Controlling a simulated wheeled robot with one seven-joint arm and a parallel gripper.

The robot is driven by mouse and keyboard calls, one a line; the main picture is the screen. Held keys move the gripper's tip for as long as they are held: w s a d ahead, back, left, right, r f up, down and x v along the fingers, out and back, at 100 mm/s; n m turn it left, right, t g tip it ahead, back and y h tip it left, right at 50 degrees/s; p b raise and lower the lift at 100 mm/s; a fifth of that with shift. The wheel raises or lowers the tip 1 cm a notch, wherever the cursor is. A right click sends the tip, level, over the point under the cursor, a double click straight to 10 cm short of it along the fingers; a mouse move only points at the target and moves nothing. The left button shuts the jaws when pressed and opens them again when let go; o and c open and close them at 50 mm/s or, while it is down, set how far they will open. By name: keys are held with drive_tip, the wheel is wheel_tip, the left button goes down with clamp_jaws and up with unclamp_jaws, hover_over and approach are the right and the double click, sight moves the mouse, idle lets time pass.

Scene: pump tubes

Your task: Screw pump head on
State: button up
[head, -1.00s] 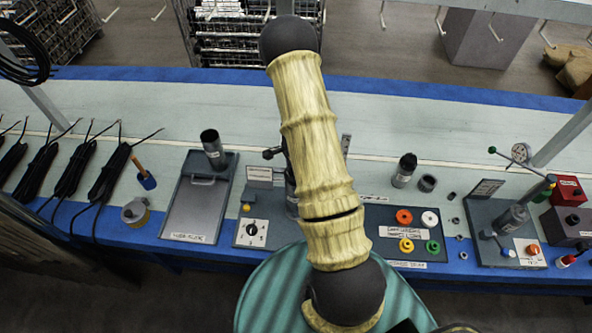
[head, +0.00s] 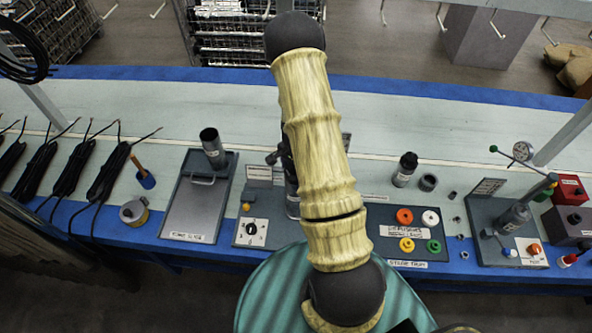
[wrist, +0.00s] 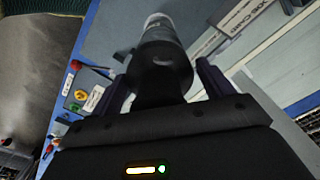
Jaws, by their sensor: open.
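In the wrist view, my gripper (wrist: 165,88) is open, with one dark finger on each side of a dark cylindrical part (wrist: 162,68). A paler end with a light band (wrist: 157,22) lies beyond it; I cannot tell whether the fingers touch the part. In the head view my arm hides most of the gripper and this part; a grey cylinder (head: 292,207) shows at the arm's left edge on the grey station. A dark-topped grey tube (head: 404,170) and a short dark ring (head: 428,183) stand apart on the bench to the right.
A grey tray (head: 190,215) with an open tube (head: 212,148) is at left. A panel of coloured buttons (head: 405,232) lies right of my arm. A gauge station (head: 505,228) stands far right, with small nuts (head: 460,237) before it. The back bench strip is clear.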

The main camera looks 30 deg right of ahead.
drive_tip(key=shift+f+n+b, duration=0.1)
drive_tip(key=shift+n+b, duration=0.25)
drive_tip(key=shift+n, duration=1.45)
drive_tip(key=n, duration=0.3)
drive_tip(key=shift+n+b, duration=0.3)
drive_tip(key=n, duration=0.3)
drive_tip(key=shift+n, duration=0.4)
